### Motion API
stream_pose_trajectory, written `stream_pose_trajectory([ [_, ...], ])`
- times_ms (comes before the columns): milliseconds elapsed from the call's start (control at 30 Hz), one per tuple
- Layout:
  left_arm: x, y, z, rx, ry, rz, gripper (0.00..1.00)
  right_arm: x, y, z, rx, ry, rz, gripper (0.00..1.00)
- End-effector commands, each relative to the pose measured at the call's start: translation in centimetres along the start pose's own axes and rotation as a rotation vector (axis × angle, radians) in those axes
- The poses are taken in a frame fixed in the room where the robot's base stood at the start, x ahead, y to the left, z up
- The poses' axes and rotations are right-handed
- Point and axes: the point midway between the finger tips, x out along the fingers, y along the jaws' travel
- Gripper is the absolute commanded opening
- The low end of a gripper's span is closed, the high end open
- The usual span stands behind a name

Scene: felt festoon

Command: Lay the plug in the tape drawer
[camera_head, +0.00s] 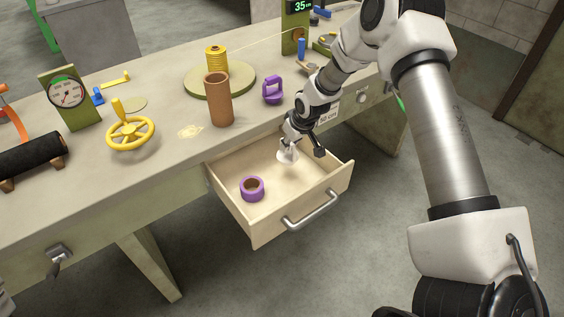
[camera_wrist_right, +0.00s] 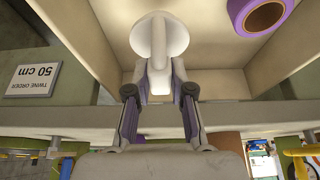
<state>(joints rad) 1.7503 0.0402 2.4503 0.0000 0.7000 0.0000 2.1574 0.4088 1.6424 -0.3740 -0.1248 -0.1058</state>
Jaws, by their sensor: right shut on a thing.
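The white plug (camera_head: 287,156), with a round flat head, is held in my right gripper (camera_head: 301,142) over the open tape drawer (camera_head: 318,192). In the right wrist view the plug (camera_wrist_right: 160,36) sits between the two fingers of the gripper (camera_wrist_right: 160,84), which are shut on it. The drawer's pale inside (camera_wrist_right: 215,50) is behind the plug; I cannot tell if the plug touches the floor of the drawer. A purple tape roll (camera_head: 252,188) lies in the drawer's left part, apart from the plug. My left gripper is not in view.
The workbench (camera_head: 160,165) above the drawer holds a brown cylinder (camera_head: 219,100), a purple clamp-like piece (camera_head: 272,90), a yellow handwheel (camera_head: 130,131) and a yellow spool (camera_head: 216,62). A metal handle (camera_head: 311,211) is on the drawer front. The drawer's middle is free.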

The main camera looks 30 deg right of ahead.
Motion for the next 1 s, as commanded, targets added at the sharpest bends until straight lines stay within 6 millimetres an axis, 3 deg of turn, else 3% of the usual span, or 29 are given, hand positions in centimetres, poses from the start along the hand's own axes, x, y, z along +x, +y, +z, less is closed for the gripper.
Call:
stream_pose_trajectory([
  [267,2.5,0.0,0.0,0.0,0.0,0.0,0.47,4.6,0.0,1.9,0.001,0.0,0.0,0.0],
  [667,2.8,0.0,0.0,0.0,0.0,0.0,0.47,5.1,0.0,2.1,0.001,0.001,0.0,0.0],
  [700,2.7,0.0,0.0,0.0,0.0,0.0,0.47,4.9,0.0,2.0,0.001,0.001,0.0,0.32],
  [733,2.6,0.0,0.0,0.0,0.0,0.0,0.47,4.9,0.0,2.0,0.002,0.001,0.0,0.43],
  [767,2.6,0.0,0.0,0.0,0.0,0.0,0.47,4.9,0.0,2.0,0.002,0.001,0.0,0.47],
  [1000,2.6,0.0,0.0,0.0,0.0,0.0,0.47,4.9,0.0,2.0,0.002,0.001,0.0,0.47],
])
